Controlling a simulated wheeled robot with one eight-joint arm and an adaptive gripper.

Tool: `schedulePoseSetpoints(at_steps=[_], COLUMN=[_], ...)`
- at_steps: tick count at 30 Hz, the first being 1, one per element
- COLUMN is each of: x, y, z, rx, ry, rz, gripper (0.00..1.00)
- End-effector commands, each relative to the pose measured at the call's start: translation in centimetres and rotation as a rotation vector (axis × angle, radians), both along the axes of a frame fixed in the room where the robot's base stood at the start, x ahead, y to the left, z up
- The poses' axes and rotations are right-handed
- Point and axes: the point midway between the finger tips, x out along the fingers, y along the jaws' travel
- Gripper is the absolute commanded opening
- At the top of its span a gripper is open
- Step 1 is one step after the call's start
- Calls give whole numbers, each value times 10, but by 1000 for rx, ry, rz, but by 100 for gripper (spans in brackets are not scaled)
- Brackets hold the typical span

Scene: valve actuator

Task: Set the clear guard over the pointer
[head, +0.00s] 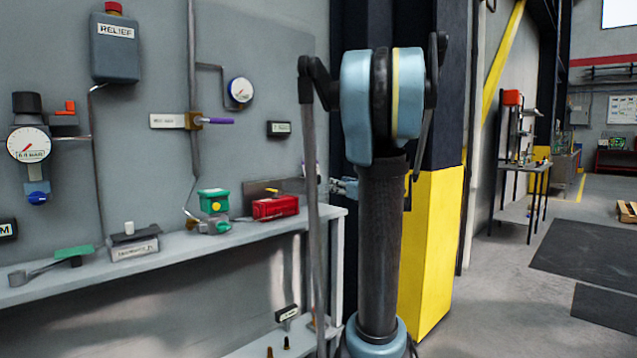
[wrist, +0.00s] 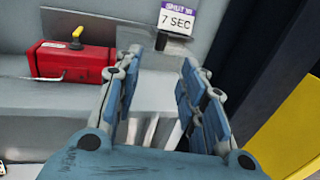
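A red box (head: 275,208) with a yellow pointer (head: 271,191) on top sits near the right end of the shelf. In the wrist view the red box (wrist: 70,63) and its yellow pointer (wrist: 77,37) are at the left. To its left in the head view stands a green-topped device (head: 214,202) with a yellow knob. My gripper (wrist: 160,62) is open, its blue fingers apart, to the right of the red box. In the head view my gripper (head: 345,187) is mostly hidden behind my arm. I cannot make out a clear guard in either view.
The grey shelf (head: 150,262) also holds a small labelled block (head: 133,241) and a green-handled tool (head: 72,254). A "SHUT IN 7 SEC" sign (wrist: 176,18) stands beyond my fingers. A yellow-based column (head: 430,240) is right of the shelf.

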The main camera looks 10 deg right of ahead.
Motion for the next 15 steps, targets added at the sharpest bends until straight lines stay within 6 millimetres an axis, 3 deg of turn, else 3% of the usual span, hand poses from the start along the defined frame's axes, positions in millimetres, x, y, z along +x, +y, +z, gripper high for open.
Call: schedulePoseSetpoints(at_steps=[7,15], x=[20,61], y=[4,20], z=[2,2], rx=[24,22], ry=[0,0], rz=[-5,-4], gripper=[38,38])
